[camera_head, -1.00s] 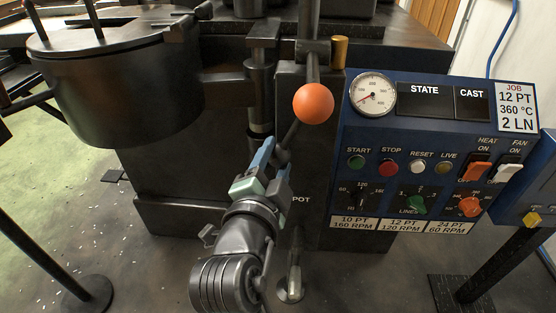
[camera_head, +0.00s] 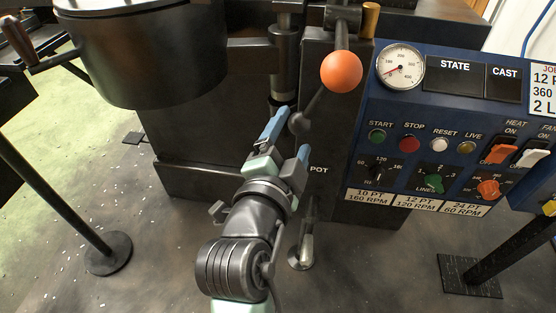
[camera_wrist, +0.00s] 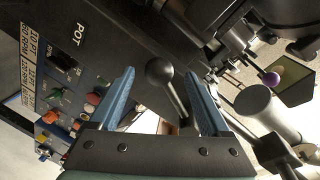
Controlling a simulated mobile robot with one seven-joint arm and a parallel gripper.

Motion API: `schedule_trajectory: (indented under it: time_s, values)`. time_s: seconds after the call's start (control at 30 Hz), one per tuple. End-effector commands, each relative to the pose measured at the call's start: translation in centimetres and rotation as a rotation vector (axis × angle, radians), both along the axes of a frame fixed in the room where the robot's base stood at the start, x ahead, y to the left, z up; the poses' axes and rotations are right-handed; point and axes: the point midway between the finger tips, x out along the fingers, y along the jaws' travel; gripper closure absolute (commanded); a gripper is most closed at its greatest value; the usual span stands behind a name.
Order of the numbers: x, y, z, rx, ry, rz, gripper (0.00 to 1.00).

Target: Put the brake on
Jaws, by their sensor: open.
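My gripper (camera_head: 290,138) is open in front of the dark machine, with blue-grey fingers spread apart. A dark lever with a ball knob (camera_head: 299,123) is just beyond the fingertips. In the wrist view the knob (camera_wrist: 159,72) shows between the two fingers (camera_wrist: 160,100), with its rod running down to the right. I see no contact with it. An orange ball knob (camera_head: 341,71) is on another lever above and to the right. No label marks which lever is the brake.
A blue control panel (camera_head: 455,120) with buttons, dials and a gauge stands to the right. A dark round pot (camera_head: 140,55) is at upper left. Posts stand on the floor at left (camera_head: 60,200) and right (camera_head: 510,250). A chrome rod (camera_head: 307,245) stands low beside my arm.

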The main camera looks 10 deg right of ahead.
Motion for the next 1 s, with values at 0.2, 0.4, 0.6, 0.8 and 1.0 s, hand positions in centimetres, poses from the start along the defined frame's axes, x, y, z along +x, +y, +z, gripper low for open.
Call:
schedule_trajectory:
  time_s: [0.2,0.4,0.6,0.8,1.0]
  values:
    - [-4.5,1.9,0.7,-0.001,0.003,0.004,0.19]
    - [-7.7,3.2,1.0,0.001,0.003,0.003,0.19]
    - [-9.2,3.8,1.3,0.000,0.000,0.002,0.19]
    - [-9.4,3.9,1.3,0.000,0.000,0.001,0.19]
    - [-9.4,3.9,1.3,0.000,0.000,0.001,0.19]
